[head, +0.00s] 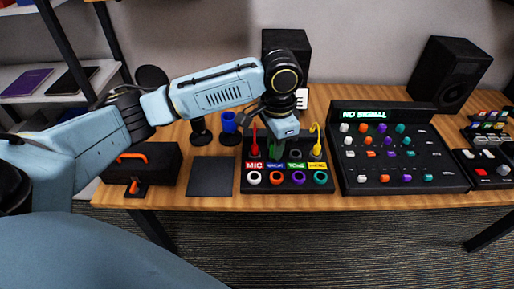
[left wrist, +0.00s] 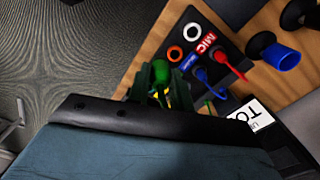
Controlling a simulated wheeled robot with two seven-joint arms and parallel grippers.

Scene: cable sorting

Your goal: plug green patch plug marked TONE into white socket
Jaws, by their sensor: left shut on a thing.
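The green plug (head: 277,148) is mostly hidden under my left gripper (head: 281,136) in the head view. In the left wrist view the green plug (left wrist: 160,72) sits between the fingers of my left gripper (left wrist: 162,86), which is shut on it. I cannot tell whether its lower end is clear of the patch box. The white socket (head: 254,178) is empty at the left end of the box's front row, below the MIC label. It also shows in the left wrist view (left wrist: 192,31), apart from the plug. My right gripper is not in view.
The black patch box (head: 246,188) also holds red (head: 254,146), blue (left wrist: 202,73) and yellow (head: 317,147) plugs, plus orange (head: 277,178), purple (head: 299,178) and teal (head: 320,177) sockets. A mixer (head: 398,182) reading NO SIGNAL stands right. A dark mat (head: 212,177) lies left.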

